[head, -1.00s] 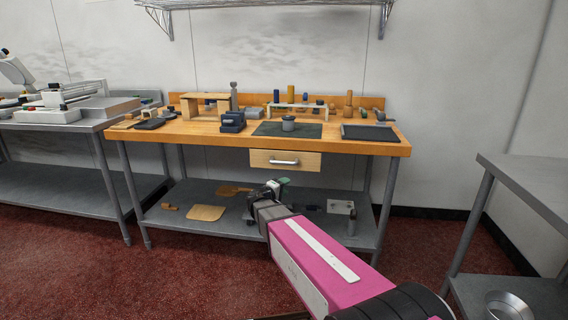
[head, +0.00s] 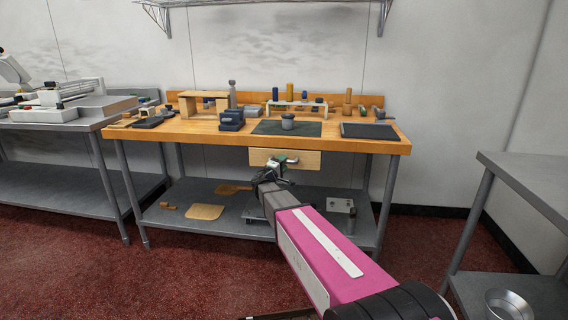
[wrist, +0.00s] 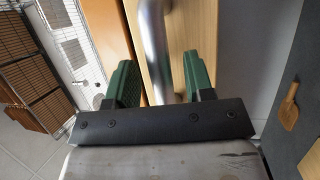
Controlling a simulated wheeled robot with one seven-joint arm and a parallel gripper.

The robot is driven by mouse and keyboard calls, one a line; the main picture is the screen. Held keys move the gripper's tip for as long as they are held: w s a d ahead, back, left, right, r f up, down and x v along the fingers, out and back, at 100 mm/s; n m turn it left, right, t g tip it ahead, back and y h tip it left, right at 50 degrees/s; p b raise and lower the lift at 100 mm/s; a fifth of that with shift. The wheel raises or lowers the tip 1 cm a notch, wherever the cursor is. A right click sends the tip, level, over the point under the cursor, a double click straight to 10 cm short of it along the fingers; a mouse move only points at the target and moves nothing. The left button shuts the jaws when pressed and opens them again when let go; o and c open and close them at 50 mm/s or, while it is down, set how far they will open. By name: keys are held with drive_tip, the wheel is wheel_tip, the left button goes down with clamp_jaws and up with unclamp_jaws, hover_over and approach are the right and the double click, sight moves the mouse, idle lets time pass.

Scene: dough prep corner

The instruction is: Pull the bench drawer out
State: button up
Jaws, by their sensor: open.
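The bench drawer (head: 310,160) has a pale wooden front under the wooden bench top and looks closed in the head view. Its metal bar handle (wrist: 153,40) runs between the two green fingers of my gripper (wrist: 160,80) in the wrist view. The drawer front (wrist: 182,30) fills the area behind the handle. My gripper (head: 280,164) is open, with a finger on each side of the bar. Clear space shows between the bar and the right finger; whether the left finger touches it I cannot tell. In the head view my gripper hides most of the handle.
The wooden bench top (head: 220,133) holds blocks, a dark mat (head: 265,128) and a black tray (head: 370,132). A lower metal shelf (head: 170,215) carries wooden boards. Steel tables stand at left (head: 60,125) and right (head: 535,175). Red floor in front is open.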

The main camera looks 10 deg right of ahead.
drive_tip(key=shift+w+d+r, duration=0.1)
drive_tip(key=shift+w+d, duration=0.4)
drive_tip(key=shift+w, duration=0.05)
